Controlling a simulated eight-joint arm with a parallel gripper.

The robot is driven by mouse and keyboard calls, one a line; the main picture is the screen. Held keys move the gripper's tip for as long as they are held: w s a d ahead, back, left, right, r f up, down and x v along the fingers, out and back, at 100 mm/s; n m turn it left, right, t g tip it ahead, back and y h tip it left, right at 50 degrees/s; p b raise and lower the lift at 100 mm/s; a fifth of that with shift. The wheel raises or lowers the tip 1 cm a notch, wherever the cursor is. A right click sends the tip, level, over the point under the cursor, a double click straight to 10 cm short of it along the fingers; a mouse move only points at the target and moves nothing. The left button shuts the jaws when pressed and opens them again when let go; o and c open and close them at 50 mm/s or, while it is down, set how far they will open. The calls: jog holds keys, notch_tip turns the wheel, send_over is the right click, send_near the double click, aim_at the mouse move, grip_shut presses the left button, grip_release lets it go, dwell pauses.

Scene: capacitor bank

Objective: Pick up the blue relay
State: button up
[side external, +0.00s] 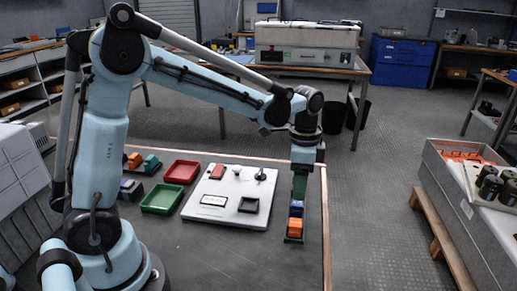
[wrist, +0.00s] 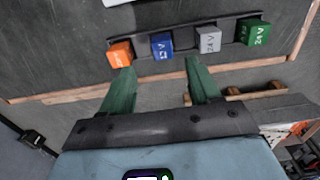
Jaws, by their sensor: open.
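The blue relay (wrist: 162,46) stands in a dark rail (wrist: 182,29), between an orange relay (wrist: 120,53) and a grey relay (wrist: 207,41); a green relay (wrist: 252,33) is at the right end. In the wrist view my gripper (wrist: 161,66) is open, its two green fingers apart and empty. The blue relay shows just past the fingertips, between them. In the side view the blue relay (side external: 296,207) is directly below my gripper (side external: 299,197), behind the orange relay (side external: 294,228). The grey and green relays are hidden there. I cannot tell the exact height gap.
A white board (side external: 225,208) with a red block and small fittings lies left of the rail. A red tray (side external: 182,171) and a green tray (side external: 162,198) are farther left, near more coloured blocks. The table's wooden edge (side external: 325,215) is close on the right.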

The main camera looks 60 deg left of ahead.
aim_at(297, 202)
jog(key=shift+w+a+f, duration=0.1)
jog(key=shift+a+f, duration=0.05)
jog(key=shift+f, duration=3.7)
jog(key=c, duration=1)
jog(key=shift+c, duration=0.2)
jog(key=shift+r, duration=0.1)
